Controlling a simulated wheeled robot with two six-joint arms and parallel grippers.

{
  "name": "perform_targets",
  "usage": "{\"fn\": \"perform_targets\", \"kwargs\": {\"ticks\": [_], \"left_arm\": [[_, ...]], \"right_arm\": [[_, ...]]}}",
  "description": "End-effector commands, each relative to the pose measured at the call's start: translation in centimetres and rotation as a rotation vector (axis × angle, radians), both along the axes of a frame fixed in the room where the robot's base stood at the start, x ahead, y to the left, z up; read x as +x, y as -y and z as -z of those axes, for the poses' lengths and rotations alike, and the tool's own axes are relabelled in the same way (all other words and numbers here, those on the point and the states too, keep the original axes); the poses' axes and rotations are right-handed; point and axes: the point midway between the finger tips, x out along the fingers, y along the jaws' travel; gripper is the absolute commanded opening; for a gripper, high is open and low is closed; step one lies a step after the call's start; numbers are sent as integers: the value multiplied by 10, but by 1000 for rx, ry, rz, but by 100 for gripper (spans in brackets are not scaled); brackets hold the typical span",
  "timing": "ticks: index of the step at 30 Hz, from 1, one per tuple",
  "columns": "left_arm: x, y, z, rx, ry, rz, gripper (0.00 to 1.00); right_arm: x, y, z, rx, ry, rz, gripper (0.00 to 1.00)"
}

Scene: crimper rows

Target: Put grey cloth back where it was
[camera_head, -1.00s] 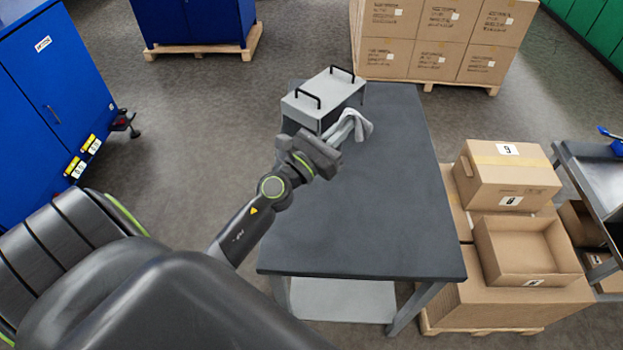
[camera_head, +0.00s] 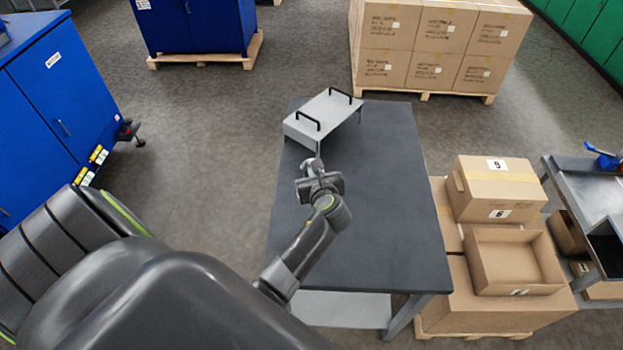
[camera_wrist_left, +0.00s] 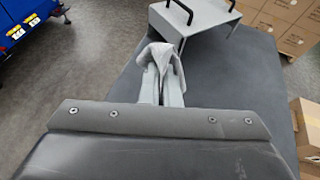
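The grey cloth (camera_wrist_left: 162,58) is pale and crumpled. In the left wrist view it hangs over the fingertips of my left gripper (camera_wrist_left: 163,88), which is shut on it. In the head view my left gripper (camera_head: 317,166) is over the dark worktable (camera_head: 390,190), just in front of the grey cover with two black handles (camera_head: 311,130). The cloth is mostly hidden there by the wrist. In the wrist view the cover (camera_wrist_left: 196,18) lies beyond and a little right of the cloth. I cannot tell whether the cloth touches the table. My right gripper is not in view.
The worktable is clear to the right of and in front of the cover. Cardboard boxes (camera_head: 500,190) on a pallet stand close to its right side, with a metal cart (camera_head: 580,190) farther right. More stacked boxes (camera_head: 430,45) stand behind it. Blue cabinets (camera_head: 65,95) are at left.

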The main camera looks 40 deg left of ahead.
Motion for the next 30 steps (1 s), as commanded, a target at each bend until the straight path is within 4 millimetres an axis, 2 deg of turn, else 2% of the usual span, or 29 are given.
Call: {"fn": "perform_targets", "kwargs": {"ticks": [5, 11, 15, 30], "left_arm": [[-7, 7, 9, -25, -82, -30, 0], [-9, 7, 24, -28, -96, -36, 0], [-9, 7, 44, -28, -96, -35, 0], [-9, 7, 93, -29, -92, -35, 0]], "right_arm": [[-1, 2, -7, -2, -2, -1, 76], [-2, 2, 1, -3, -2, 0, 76], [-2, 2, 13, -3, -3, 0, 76], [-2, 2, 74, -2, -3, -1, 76]]}}
